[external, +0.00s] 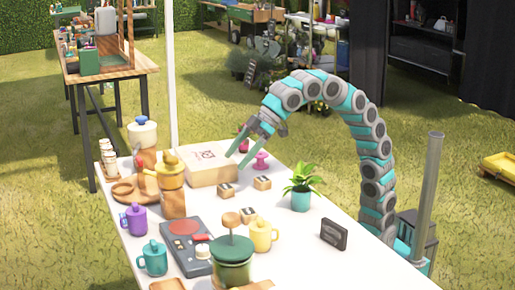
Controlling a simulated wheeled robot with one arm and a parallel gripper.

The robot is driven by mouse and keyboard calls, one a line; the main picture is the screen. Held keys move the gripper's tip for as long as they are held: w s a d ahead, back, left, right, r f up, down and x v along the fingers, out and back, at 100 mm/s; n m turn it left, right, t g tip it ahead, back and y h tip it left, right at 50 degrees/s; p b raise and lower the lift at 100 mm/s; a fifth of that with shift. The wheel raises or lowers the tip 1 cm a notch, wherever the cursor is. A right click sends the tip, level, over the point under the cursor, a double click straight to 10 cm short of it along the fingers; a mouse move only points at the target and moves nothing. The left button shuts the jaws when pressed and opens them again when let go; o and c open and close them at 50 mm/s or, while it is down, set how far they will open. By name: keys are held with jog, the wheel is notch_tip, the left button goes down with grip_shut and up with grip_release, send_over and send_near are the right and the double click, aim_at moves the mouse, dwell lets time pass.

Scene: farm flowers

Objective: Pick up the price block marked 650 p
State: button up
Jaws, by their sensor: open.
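Several small wooden blocks with dark-marked faces sit on the white table, and their markings are too small to read. One block (226,190) is in front of the wooden box, another block (262,183) is to its right, and a third block (248,215) is nearer the camera. I cannot tell which is marked 650 p. My gripper (236,160) is open and empty, with its teal fingers pointing down and left, above and behind the blocks near the right end of the box. It appears apart from all of the blocks.
The wooden box (205,167) stands beside my fingers. A pink stand (261,161) and potted plant (301,187) are to the right.

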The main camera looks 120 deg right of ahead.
aim_at(230, 185)
jog(key=f+t+b, duration=0.1)
jog(key=s+f+b, duration=0.1)
jog(key=f+b, duration=0.1)
jog(key=s+f+t+b, duration=0.1)
jog(key=shift+a+f+t+b, duration=0.15)
jog(key=shift+f+t+b, duration=0.15)
jog(key=shift+f+b, duration=0.1)
jog(key=shift+s+f+m+t+b, duration=0.4)
jog(key=shift+s+f+t+b, duration=0.1)
jog(key=shift+b, duration=0.25)
jog(key=shift+x, duration=1.4)
jog(key=b+x, duration=0.1)
jog(key=x, duration=0.3)
jog(key=shift+d+f, duration=0.2)
jog(key=shift+w+f, duration=0.1)
jog(key=shift+w, duration=0.35)
grip_shut()
